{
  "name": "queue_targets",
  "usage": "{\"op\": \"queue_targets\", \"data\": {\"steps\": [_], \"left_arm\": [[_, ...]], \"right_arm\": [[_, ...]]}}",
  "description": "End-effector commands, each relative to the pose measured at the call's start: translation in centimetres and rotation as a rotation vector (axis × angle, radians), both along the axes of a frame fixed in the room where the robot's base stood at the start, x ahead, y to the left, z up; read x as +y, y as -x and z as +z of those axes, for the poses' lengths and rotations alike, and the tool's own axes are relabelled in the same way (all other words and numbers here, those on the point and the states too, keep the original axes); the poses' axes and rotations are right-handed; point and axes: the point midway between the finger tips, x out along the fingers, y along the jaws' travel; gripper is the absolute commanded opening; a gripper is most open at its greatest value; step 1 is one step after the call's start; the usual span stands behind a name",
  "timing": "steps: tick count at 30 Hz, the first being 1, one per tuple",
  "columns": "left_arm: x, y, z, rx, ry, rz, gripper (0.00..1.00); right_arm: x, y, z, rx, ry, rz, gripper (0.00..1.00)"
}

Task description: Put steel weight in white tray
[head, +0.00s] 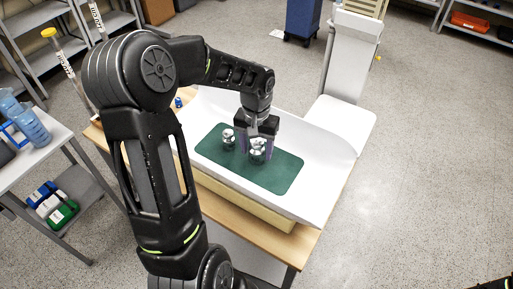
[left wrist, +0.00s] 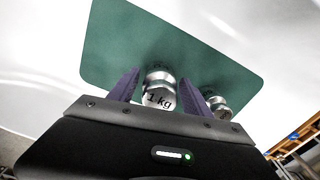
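A steel weight (head: 257,152) stands on a green mat (head: 285,180) inside the white tray (head: 318,160). In the left wrist view, this weight (left wrist: 158,92) is marked "1 kg". My left gripper (head: 256,146) points down over it, with one purple finger on each side; it also shows in the left wrist view (left wrist: 159,84). The fingers look open, with narrow gaps beside the weight. A second steel weight (head: 228,138) stands on the mat to the left in the head view; it shows outside the right finger in the left wrist view (left wrist: 219,106). My right gripper is not seen.
A grey cart (head: 25,165) with blue bottles (head: 32,125) stands at the left. A white column (head: 352,55) rises behind the tray. The floor to the right is clear.

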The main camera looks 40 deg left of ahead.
Motion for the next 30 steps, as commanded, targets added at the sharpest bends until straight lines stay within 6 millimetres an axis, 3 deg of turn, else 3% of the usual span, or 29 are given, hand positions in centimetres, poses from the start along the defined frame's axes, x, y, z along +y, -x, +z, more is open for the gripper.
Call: {"op": "queue_targets", "data": {"steps": [14, 20, 30], "left_arm": [[0.0, -0.1, 0.7, -0.002, -0.002, 0.0, 0.64], [0.0, -0.1, 3.6, -0.006, -0.002, 0.0, 0.64], [0.0, -0.1, 10.4, -0.004, -0.001, 0.001, 0.64]], "right_arm": [[0.0, 0.0, 0.1, 0.0, 0.001, 0.0, 0.36], [0.0, 0.0, -0.2, 0.0, 0.0, 0.0, 0.36], [0.0, -0.1, -0.7, -0.003, -0.002, 0.001, 0.36]]}}
